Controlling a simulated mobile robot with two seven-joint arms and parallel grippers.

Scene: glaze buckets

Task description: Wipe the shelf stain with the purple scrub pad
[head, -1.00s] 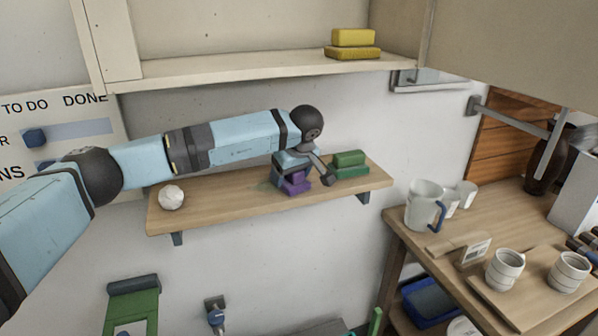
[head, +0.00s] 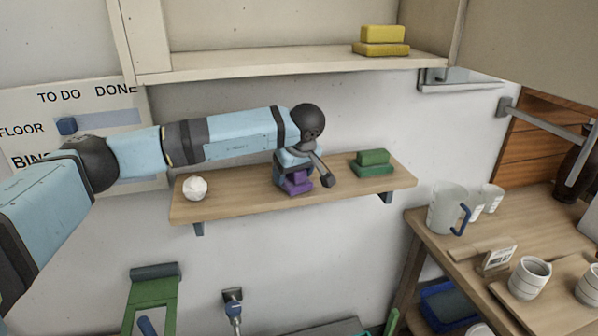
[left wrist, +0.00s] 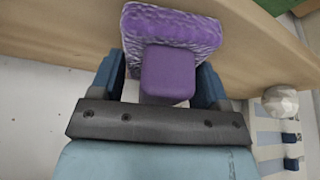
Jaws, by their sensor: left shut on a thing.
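The purple scrub pad (head: 297,184) is on the wooden wall shelf (head: 235,196), near its middle. My left gripper (head: 290,168) is shut on the pad's block-shaped handle. In the left wrist view the purple pad (left wrist: 172,28) shows its rough, broad base beyond the handle, with a blue finger on each side. The base appears to rest on the shelf; contact is hard to tell. No stain shows clearly now; the shelf under the pad and gripper is hidden. My right gripper is not in view.
A white crumpled ball (head: 195,188) lies at the shelf's left end. A green pad (head: 373,162) sits toward the right end, apart from the purple one. Yellow pads (head: 382,41) lie on the upper shelf (head: 290,63). A table with mugs (head: 447,208) stands at right.

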